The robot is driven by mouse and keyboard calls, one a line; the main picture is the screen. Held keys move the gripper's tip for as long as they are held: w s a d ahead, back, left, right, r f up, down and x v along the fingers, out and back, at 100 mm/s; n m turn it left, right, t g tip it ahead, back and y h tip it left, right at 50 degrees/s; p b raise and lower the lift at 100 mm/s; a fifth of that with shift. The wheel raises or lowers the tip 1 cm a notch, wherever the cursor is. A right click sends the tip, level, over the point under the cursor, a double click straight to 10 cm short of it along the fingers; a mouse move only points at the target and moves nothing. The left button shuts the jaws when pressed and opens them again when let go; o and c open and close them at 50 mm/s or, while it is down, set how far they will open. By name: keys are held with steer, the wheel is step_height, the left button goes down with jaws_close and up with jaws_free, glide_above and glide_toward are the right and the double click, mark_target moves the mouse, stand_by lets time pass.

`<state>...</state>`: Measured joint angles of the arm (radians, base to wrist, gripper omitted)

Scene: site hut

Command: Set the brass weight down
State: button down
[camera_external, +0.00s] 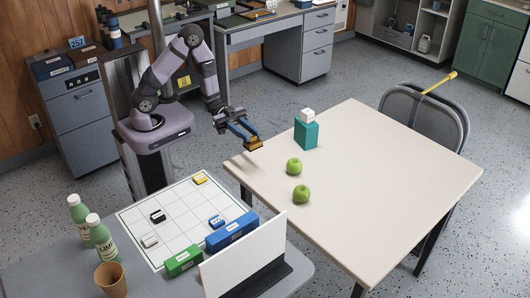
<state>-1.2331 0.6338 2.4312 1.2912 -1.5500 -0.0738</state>
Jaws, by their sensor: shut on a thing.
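The brass weight (254,143) is a small gold-brown block. My gripper (247,135) is shut on it, with its blue fingers around it. It hangs over the left back part of the cream table (375,200), close to the edge. A gap below it seems to show, but I cannot tell its height exactly. The fingers hide part of the weight.
On the cream table stand a teal block (306,134) with a white cube (307,115) on top and two green apples (294,165). A gridded board (180,228), bottles (101,238), a cup (111,280) and a white panel (245,258) occupy the grey table. The cream table's right half is clear.

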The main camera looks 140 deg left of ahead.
steer(key=d+f+m+g+h, duration=0.2)
steer(key=d+m+h, duration=0.1)
steer(key=d, duration=0.3)
steer(key=w+d+f+m+g+h, duration=0.1)
steer(key=d+f+m+g+h, duration=0.1)
steer(key=d+h, duration=0.3)
steer(key=w+d+f+m+g+h, duration=0.1)
steer(key=d+f+m+h, duration=0.2)
steer(key=d, duration=0.6)
steer(key=shift+d+f+m+g+h, duration=0.25)
steer(key=shift+f+m+g+h, duration=0.15)
steer(key=shift+f+h, duration=0.25)
steer(key=d, duration=0.1)
steer(key=d+m+g+h, duration=0.1)
steer(key=d, duration=0.1)
steer(key=shift+s+f, duration=0.1)
steer(key=shift+f, duration=0.1)
step_height(320, 180, up, 2)
steer(key=p, duration=0.2)
steer(key=shift+n+t+y+p, duration=0.3)
steer(key=shift+n+y, duration=0.05)
steer(key=shift+n, duration=0.05)
step_height(320, 180, up, 5)
steer(key=n+t+y+p, duration=0.3)
steer(key=t+y+p, duration=0.1)
steer(key=p, duration=0.6)
steer(key=shift+r+n+y, duration=0.1)
steer(key=shift+n+y, duration=0.3)
steer(key=shift+a, duration=0.15)
